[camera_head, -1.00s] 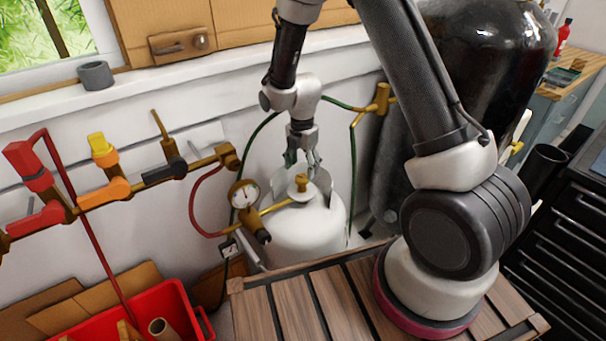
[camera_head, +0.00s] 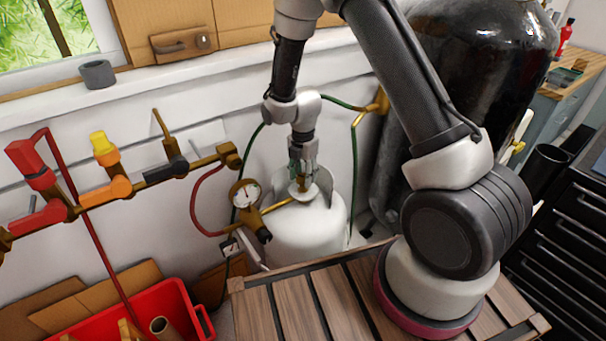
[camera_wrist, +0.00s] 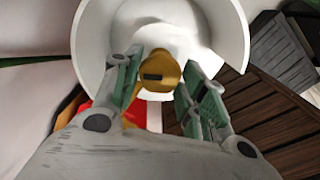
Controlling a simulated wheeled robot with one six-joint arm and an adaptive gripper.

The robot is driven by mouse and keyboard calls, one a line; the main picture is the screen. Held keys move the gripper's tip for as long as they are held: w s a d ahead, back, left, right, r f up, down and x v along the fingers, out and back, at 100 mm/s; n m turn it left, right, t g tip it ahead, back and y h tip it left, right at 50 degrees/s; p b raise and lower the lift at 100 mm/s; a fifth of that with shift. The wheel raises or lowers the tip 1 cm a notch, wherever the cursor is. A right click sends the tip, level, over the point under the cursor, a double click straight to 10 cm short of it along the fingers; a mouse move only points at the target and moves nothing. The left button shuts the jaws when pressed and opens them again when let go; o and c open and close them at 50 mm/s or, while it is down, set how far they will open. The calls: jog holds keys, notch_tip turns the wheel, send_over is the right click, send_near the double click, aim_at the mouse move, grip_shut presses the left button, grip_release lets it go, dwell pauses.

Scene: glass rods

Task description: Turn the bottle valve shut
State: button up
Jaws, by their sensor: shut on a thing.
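A white gas bottle (camera_head: 306,233) stands upright behind the wooden deck, with a pale collar around its top. Its brass valve (camera_wrist: 160,72) shows in the wrist view between the two green-padded fingers, inside the white collar. My gripper (camera_head: 300,176) points straight down over the bottle's top and is shut on the valve. It also shows in the wrist view (camera_wrist: 160,88). In the head view the fingers hide most of the valve's upper part.
A pressure gauge (camera_head: 244,193) and brass fitting sit left of the bottle. A pipe with orange, red and black valve handles (camera_head: 107,190) runs along the wall. A large dark tank (camera_head: 485,60) stands right. The slatted deck (camera_head: 300,306) is in front.

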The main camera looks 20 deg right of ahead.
jog(key=shift+m, duration=0.4)
jog(key=m, duration=1.3)
jog(key=shift+m, duration=0.4)
jog(key=m, duration=0.4)
jog(key=shift+m, duration=0.3)
jog(key=m, duration=0.4)
jog(key=shift+w+m, duration=0.1)
jog(key=shift+m, duration=0.2)
jog(key=o, duration=1)
